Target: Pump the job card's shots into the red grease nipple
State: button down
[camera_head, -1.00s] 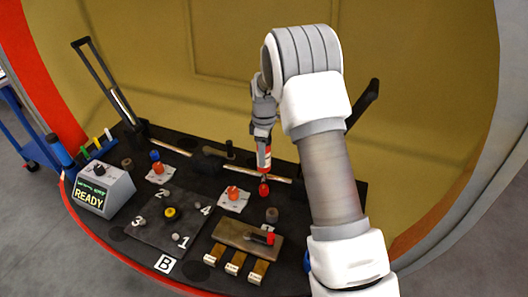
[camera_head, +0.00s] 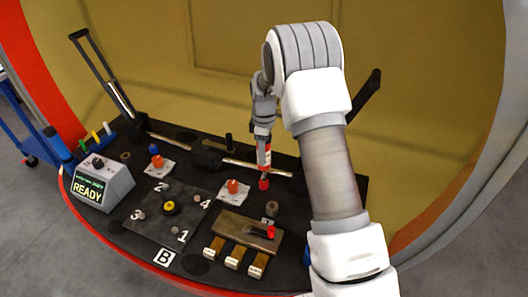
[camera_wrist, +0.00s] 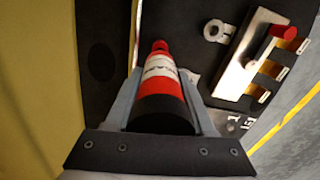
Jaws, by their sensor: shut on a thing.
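My gripper (camera_head: 264,135) is shut on a grease tool with a red and white body (camera_wrist: 160,72) and a black rear end (camera_wrist: 160,115). The tool points down in the head view, with its red tip (camera_head: 264,184) over the dark deck. A red-orange nipple (camera_head: 233,186) stands on a white plate (camera_head: 230,197), just left of the tip and apart from it in the picture. I cannot tell the tip's exact height.
A second fitting with a blue top (camera_head: 154,150) stands at left. A grey box (camera_head: 103,187) reads READY. A metal plate with a red-knobbed lever (camera_head: 270,232) and brass blocks (camera_head: 234,256) lie in front. A numbered dark plate (camera_head: 165,218) lies left. A metal rail (camera_head: 180,146) crosses behind.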

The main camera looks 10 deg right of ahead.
jog(key=shift+f+b, duration=0.35)
jog(key=shift+f, duration=0.2)
dwell(0.4)
